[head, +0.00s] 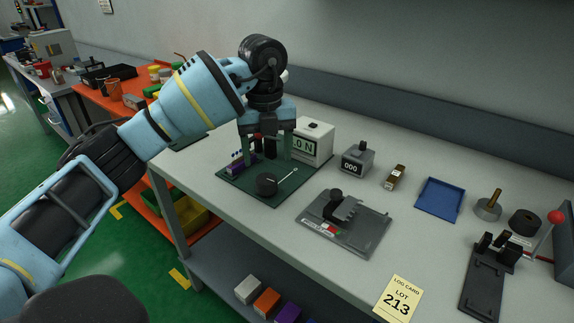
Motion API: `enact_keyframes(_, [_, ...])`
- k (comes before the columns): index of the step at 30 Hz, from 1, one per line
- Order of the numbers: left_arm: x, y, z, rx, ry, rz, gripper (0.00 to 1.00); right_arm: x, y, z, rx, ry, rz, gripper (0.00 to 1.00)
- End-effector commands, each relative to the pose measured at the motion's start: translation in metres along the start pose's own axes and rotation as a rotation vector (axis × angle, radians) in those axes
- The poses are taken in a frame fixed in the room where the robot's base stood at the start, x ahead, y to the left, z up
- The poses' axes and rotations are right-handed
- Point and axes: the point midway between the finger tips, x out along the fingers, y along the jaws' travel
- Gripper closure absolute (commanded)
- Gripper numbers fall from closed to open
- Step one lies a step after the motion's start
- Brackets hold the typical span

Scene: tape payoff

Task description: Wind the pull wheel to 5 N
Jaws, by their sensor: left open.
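My left gripper (267,155) hangs over the green mat (291,186) with its two fingers pointing down and spread apart. Dark upright parts show between the fingers; I cannot tell whether the fingers touch them. A round black drum (266,185) with a thin pale rod beside it sits at the front of the mat, just below the fingers; it may be the pull wheel, but I cannot be sure. A white box (318,136) behind the right finger has a display ending in "0 N"; its first digits are hidden by the gripper. My right gripper is not in view.
A purple fixture (238,164) stands at the mat's left. To the right are a grey counter (357,159) reading 000, a grey plate fixture (345,225), a blue tray (440,199) and a black press (487,276) with a red-knobbed lever. A yellow lot card (398,298) lies at the front edge.

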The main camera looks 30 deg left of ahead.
Motion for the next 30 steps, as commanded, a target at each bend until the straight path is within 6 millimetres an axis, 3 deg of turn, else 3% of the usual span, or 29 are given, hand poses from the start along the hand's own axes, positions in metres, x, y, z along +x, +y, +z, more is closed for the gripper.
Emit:
enact_keyframes(11, [0.002, 0.004, 0.004, -0.015, -0.012, 0.011, 0.32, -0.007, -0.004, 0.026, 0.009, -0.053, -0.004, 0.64])
enact_keyframes(24, [0.061, 0.004, 0.004, -0.013, -0.011, 0.010, 0.32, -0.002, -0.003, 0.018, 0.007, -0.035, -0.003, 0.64])
enact_keyframes(30, [0.073, 0.004, 0.004, -0.013, -0.012, 0.008, 0.32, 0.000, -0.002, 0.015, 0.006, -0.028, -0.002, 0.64])
